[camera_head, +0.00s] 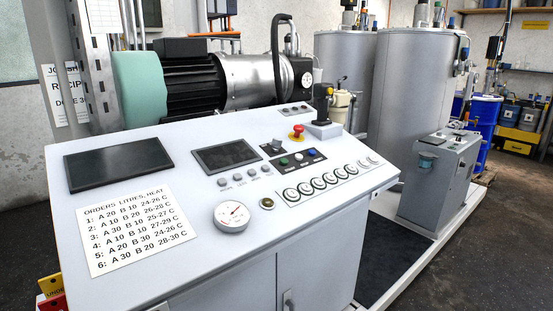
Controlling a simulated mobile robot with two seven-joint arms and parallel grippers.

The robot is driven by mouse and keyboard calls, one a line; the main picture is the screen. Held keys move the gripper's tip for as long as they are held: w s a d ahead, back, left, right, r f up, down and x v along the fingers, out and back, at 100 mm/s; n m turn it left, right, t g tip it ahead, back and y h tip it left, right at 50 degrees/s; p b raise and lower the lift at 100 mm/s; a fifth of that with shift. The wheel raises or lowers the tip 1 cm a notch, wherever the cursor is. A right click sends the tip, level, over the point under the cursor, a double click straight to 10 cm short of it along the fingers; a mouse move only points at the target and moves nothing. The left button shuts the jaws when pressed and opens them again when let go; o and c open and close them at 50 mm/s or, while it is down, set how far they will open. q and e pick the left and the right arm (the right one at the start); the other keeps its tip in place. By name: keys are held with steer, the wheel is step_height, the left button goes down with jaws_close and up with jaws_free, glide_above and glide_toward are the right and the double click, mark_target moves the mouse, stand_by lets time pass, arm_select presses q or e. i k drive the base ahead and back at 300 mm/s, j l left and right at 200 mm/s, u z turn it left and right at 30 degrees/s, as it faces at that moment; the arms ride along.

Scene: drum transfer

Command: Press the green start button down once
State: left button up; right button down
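The control console (185,150) fills the middle of the head view, with a sloping light grey top. A small green button (284,162) sits at the left end of a short black plate (298,159) on the console's right half. A pale button and a blue button (312,153) share that plate to its right. The green button is too small for me to tell whether it is up or pressed. Neither of my grippers is in view, and nothing covers the button.
A red mushroom button (297,130) and an upright black joystick (322,105) stand behind the plate. A row of round dials (319,182) lies in front. A gauge (232,215), dark screens and an orders sheet (133,226) lie left. Tanks (343,65) stand behind.

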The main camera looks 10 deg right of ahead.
mark_target(285, 161)
steer(key=i+l+u, duration=0.15)
steer(key=l, duration=0.15)
steer(key=i+l+u, duration=0.15)
steer(key=l, duration=0.2)
steer(key=l+u, duration=0.1)
steer(key=l, duration=0.25)
steer(key=i+l+u, duration=0.15)
steer(key=l, duration=0.2)
